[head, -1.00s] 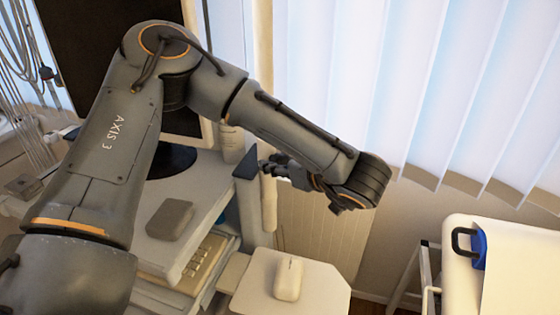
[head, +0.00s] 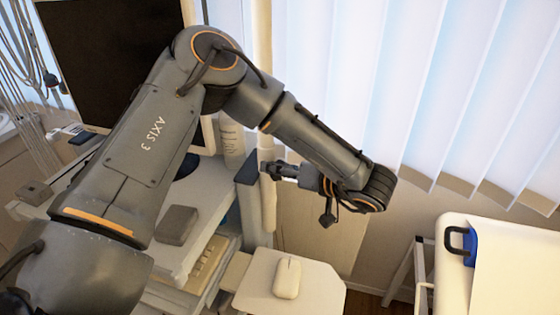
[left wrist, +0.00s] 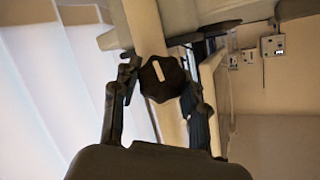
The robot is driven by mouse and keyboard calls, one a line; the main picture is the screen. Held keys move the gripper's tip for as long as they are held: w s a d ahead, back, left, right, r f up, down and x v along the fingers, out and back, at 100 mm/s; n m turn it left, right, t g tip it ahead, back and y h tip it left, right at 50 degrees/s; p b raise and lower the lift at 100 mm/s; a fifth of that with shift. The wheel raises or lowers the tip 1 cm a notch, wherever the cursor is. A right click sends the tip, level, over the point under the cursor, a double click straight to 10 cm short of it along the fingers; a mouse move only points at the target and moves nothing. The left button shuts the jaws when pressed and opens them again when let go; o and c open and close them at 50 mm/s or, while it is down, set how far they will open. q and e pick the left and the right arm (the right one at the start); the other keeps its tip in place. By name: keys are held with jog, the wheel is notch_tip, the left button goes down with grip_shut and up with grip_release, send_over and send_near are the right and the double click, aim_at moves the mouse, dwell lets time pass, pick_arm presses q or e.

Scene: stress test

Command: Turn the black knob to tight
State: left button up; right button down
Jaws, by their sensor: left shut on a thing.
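The black knob (left wrist: 162,78) is a dark, lobed disc with a white bar mark, seen face-on in the left wrist view. It sits in front of a cream pole, and its mark is close to upright, tilted slightly. My left gripper (left wrist: 161,88) has one finger on each side of the knob and is shut on it. My right gripper is not in view.
A white tray (head: 325,290) with a white mouse (head: 287,278) is below the gripper. A cart with a grey box (head: 176,225) and a dark monitor (head: 105,60) stand left. Blinds (head: 400,80) hang behind; a white bed-like surface (head: 510,230) is at right.

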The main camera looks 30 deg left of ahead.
pick_arm(q)
jog(key=shift+r+m+p, duration=0.1)
jog(key=shift+m+p, duration=0.25)
jog(key=shift+m, duration=0.05)
jog(key=shift+w, duration=0.1)
jog(key=o, duration=1.2)
jog(key=shift+c, duration=0.2)
jog(key=v, duration=1.2)
jog(key=shift+w+f, duration=0.2)
jog(key=shift+f, duration=0.1)
